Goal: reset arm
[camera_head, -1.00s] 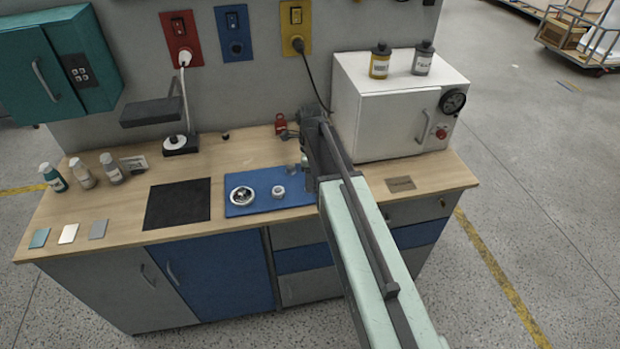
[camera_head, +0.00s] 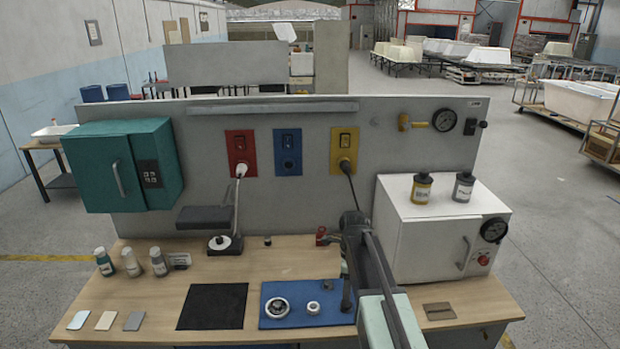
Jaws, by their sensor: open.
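My arm reaches in from the bottom right, over the wooden workbench (camera_head: 150,291). My gripper (camera_head: 346,300) hangs low at the right edge of the blue mat (camera_head: 275,319), mostly hidden by my own wrist and too small to show its fingers clearly. Nothing shows held in it. A round metal piece (camera_head: 278,307) and a small white ring (camera_head: 313,308) lie on the blue mat, left of my gripper and apart from it.
A white cabinet (camera_head: 425,245) with two bottles on top stands close to the right of my arm. A black mat (camera_head: 213,306), several small bottles and colored tiles lie to the left. A back panel (camera_head: 300,200) holds a teal box (camera_head: 125,165) and switches.

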